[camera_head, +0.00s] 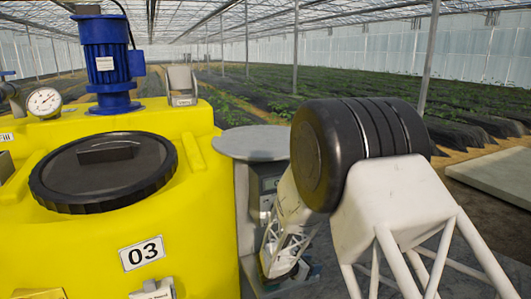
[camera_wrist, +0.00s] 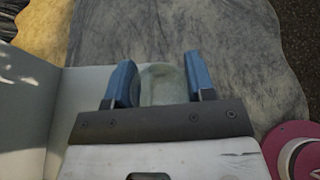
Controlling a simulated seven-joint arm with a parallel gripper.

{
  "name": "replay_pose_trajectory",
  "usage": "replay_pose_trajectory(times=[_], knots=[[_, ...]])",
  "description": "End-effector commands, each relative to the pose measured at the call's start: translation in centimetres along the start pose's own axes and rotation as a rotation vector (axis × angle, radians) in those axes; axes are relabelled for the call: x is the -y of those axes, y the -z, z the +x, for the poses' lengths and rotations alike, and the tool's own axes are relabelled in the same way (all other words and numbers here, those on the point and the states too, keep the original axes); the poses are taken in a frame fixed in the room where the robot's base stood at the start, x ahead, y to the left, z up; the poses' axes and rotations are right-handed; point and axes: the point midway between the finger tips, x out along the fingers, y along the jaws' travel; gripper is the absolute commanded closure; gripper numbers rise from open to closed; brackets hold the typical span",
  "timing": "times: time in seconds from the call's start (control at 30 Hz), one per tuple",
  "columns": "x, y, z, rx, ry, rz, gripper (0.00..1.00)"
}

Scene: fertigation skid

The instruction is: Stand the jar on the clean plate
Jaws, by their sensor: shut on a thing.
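My gripper (camera_wrist: 161,72) shows in the wrist view with its two blue fingers shut on a greenish-grey, cloudy jar (camera_wrist: 163,86). The jar fills the gap between the fingers, and its lower part is hidden behind the dark gripper bar. In the head view I cannot make out the jar or the fingers; my arm blocks much of the right side. A flat round grey plate (camera_head: 250,143) sits on a stand beside the yellow tank in the head view. Its visible top is bare. I cannot tell whether it is the clean plate.
The yellow tank (camera_head: 205,240) has a black lid (camera_head: 105,180), a blue motor (camera_head: 107,65) and a gauge (camera_head: 44,102). In the wrist view a pale panel (camera_wrist: 55,110) is at left, grey sheeting (camera_wrist: 240,65) lies behind the jar, and a pink round thing (camera_wrist: 284,137) is at lower right.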

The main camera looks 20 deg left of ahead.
Motion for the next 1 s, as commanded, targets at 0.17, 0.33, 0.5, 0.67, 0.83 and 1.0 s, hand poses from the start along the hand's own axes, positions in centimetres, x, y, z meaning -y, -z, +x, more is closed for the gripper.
replay_pose_trajectory(times=[0.17,0.33,0.5,0.67,0.83,1.0], knots=[[-3.0,-5.2,1.1,0.003,-0.122,-0.045,0.73],[-5.3,-10.1,1.7,0.002,-0.247,-0.098,0.73],[-6.9,-14.7,1.8,0.004,-0.36,-0.145,0.73],[-7.9,-18.6,1.8,0.003,-0.455,-0.186,0.73],[-8.5,-22.4,1.6,0.004,-0.545,-0.224,0.73],[-8.9,-25.7,1.2,0.003,-0.623,-0.256,0.73]])
